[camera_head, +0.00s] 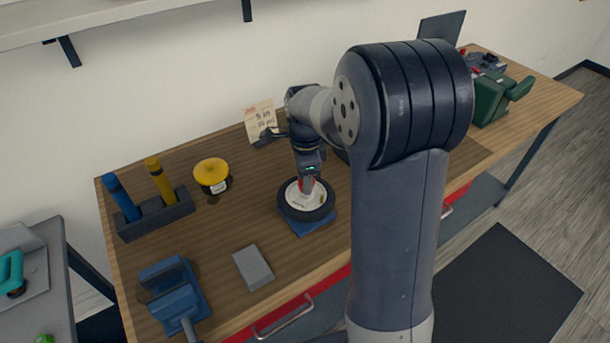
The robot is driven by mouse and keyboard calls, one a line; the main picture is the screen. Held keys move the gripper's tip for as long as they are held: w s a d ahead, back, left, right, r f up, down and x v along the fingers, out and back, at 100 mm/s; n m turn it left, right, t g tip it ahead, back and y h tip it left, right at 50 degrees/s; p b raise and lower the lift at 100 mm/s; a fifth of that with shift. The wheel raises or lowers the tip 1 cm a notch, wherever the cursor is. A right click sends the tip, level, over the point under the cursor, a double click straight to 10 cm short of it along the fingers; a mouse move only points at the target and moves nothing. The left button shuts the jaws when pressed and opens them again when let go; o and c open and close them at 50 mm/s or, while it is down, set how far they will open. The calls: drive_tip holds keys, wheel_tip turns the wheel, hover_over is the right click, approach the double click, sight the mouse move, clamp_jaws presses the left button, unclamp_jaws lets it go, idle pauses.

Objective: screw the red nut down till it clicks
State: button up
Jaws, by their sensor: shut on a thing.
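A small wheel (294,208) with a black tyre and a pale hub lies flat on a blue base on the wooden workbench. My gripper (305,184) points down over the wheel's hub from behind. It is shut on the red nut (301,184), of which only a little red shows at the fingertips. The fingers hide most of the nut and the middle of the hub. I cannot tell how far down the nut sits.
A rack (155,214) with blue and yellow handled tools, a yellow-topped pot (212,174), a grey block (253,267) and a blue vise (174,294) stand left of the wheel. A green machine (490,97) stands at the far right. A note (261,120) is behind.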

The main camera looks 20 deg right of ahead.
drive_tip(key=m, duration=0.6)
drive_tip(key=shift+s, duration=0.1)
drive_tip(key=o, duration=1)
drive_tip(key=shift+d, duration=0.1)
drive_tip(key=shift+o, duration=0.2)
drive_tip(key=shift+r, duration=0.1)
wheel_tip(320, 180, up, 11)
drive_tip(key=n+p, duration=0.2)
drive_tip(key=n, duration=0.9)
drive_tip(key=n+p, duration=0.3)
drive_tip(key=n, duration=0.7)
drive_tip(key=shift+f+n, duration=0.2)
drive_tip(key=shift+n, duration=0.2)
